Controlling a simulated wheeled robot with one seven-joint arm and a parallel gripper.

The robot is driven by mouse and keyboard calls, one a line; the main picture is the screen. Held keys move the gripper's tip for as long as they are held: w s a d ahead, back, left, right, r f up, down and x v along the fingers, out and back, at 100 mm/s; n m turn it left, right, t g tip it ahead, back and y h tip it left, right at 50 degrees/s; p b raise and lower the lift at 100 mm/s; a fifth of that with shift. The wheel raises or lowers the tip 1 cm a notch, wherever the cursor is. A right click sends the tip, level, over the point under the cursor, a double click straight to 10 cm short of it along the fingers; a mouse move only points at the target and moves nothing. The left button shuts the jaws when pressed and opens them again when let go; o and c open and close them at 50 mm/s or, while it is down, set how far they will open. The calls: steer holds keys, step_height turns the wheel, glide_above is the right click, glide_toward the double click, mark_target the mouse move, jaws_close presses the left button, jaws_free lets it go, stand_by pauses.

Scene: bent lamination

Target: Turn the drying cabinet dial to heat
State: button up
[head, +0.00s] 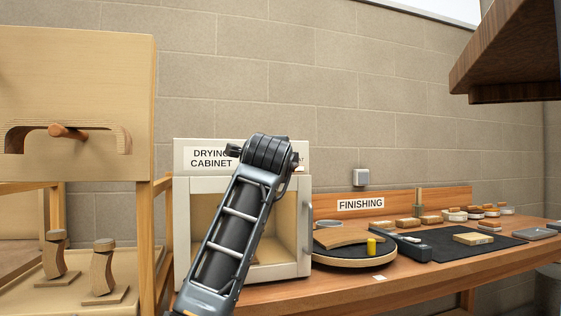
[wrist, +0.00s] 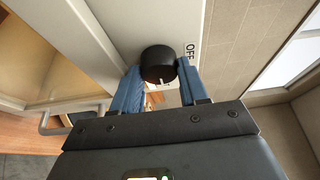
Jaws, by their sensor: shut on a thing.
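The drying cabinet (head: 182,222) is a pale box with an open-looking front and a "DRYING CABINET" label, standing on the bench in the head view. Its dial (wrist: 158,63) is a round black knob with a white pointer mark, in the wrist view. The word "OFF" is printed on the panel at the right of the dial. My gripper (wrist: 161,72) has its two blue fingers on either side of the dial and is shut on it. In the head view my arm covers the dial area and part of the label. Part of the "HEAT" lettering shows right of my arm.
A cabinet handle (wrist: 72,118) juts out at the left of the wrist view. Right of the cabinet, a round turntable (head: 350,260) carries a curved wood piece (head: 340,237) and a yellow cylinder (head: 371,246). A dark mat (head: 455,249) and several small blocks lie further right.

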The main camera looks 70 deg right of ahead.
steer(key=o, duration=1)
steer(key=shift+o, duration=0.2)
steer(key=shift+f, duration=0.1)
